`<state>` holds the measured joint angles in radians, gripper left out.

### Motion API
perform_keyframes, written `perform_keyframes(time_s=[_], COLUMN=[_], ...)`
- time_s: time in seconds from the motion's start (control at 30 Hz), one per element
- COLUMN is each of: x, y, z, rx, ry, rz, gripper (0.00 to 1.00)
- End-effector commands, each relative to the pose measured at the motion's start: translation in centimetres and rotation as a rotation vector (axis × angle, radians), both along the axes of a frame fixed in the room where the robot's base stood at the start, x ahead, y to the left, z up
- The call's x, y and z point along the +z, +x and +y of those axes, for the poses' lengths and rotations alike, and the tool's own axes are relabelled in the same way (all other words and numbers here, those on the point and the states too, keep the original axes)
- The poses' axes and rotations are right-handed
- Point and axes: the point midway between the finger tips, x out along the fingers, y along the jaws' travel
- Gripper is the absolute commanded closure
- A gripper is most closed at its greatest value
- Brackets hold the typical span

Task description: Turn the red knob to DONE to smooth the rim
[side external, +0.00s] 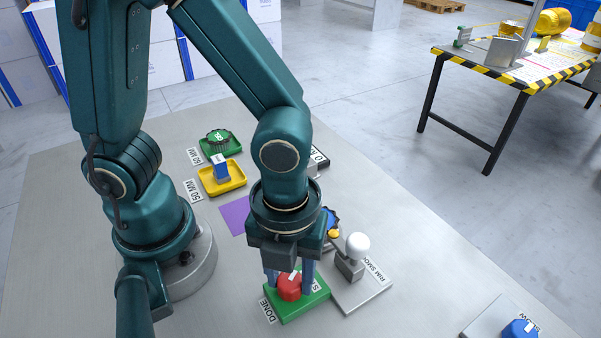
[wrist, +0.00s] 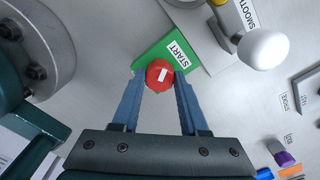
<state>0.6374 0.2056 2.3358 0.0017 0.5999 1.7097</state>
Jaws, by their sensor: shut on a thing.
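The red knob (side external: 289,287) stands on a green base (side external: 290,314) on the metal table. The base has a DONE label (side external: 268,311) on its left and a partly hidden label on its right, which reads START (wrist: 179,53) in the wrist view. My gripper (side external: 288,291) points down over the base with its two blue fingers on either side of the knob, shut on it. In the wrist view the knob (wrist: 152,73) sits between the fingertips. Its white mark leans toward the START side. The DONE label is not visible there.
A white ball on a grey block (side external: 348,268) stands right of the base, on a plate labelled RIM SMOO. Behind are a yellow tray (side external: 240,177) with a blue block, a green tray (side external: 232,149) and a purple square (side external: 234,217). A blue knob (side external: 520,328) is at lower right.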

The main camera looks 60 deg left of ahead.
Motion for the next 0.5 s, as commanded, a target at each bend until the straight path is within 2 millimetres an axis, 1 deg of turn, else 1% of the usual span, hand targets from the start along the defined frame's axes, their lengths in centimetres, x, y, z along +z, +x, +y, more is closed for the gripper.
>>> perform_keyframes(time_s=[0.5], x=[-0.01], y=[-0.06], z=[-0.10], rx=[0.494], ry=[-0.003], rz=[0.003], gripper=[1.00])
